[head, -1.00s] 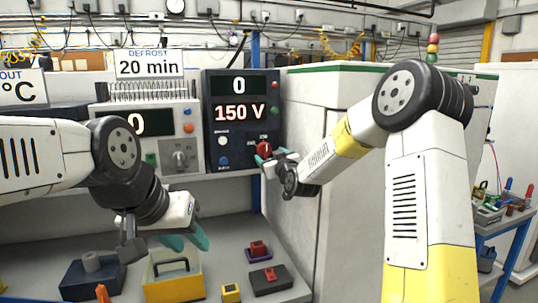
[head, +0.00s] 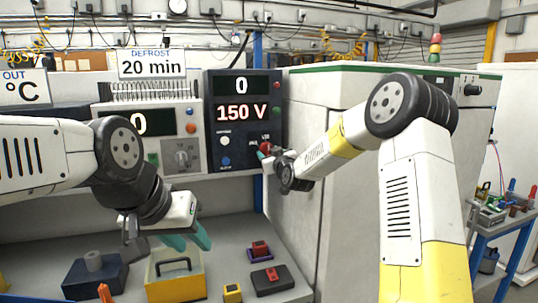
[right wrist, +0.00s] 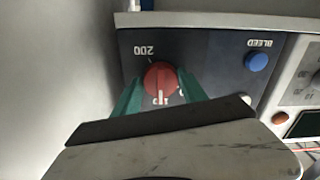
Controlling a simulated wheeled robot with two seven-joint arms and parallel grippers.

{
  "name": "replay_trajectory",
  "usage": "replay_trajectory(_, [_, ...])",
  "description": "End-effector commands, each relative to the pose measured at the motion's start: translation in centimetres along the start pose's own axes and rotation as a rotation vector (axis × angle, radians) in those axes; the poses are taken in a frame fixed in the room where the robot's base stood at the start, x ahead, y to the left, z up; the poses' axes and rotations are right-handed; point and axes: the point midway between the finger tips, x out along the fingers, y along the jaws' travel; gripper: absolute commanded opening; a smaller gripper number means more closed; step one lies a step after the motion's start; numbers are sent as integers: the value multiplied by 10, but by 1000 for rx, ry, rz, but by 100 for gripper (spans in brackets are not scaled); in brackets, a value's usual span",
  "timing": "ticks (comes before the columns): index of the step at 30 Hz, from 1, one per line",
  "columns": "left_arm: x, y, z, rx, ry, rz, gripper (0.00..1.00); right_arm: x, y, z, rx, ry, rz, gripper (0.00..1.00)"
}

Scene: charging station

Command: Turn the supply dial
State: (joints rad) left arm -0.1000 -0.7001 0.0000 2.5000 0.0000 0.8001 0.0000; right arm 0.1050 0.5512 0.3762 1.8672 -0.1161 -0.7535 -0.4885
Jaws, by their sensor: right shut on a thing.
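The supply dial is a round red knob (right wrist: 159,80) on a dark panel, with a white pointer mark and printed numbers around it, one reading 200. In the head view the red dial (head: 264,149) is mostly hidden by my right gripper (head: 268,156). In the right wrist view the green fingers of my right gripper (right wrist: 160,92) are on both sides of the dial, shut on it. The dark supply unit (head: 241,92) reads 0 on top and 150 V below. My left gripper (head: 187,241) has green fingers spread apart, empty, above the bench.
A blue BLEED button (right wrist: 255,61) sits beside the dial. A grey unit with a timer dial (head: 182,156) stands left of the supply. A yellow box (head: 174,285), a dark block (head: 92,277) and small red-topped pieces (head: 271,276) lie on the bench.

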Motion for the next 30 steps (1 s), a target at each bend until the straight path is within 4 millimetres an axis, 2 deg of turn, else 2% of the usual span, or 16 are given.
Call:
replay_trajectory(8, [0, 0, 0, 0, 0, 0, 36, 0, 0, 0, 76, -1, 0, 9])
replay_trajectory(21, [0, 0, 0, 0, 0, 0, 36, 0, -1, 1, 367, -1, 0, 9])
replay_trajectory(30, [0, 0, 0, 0, 0, 0, 36, 0, -2, 0, 494, -2, -1, 9])
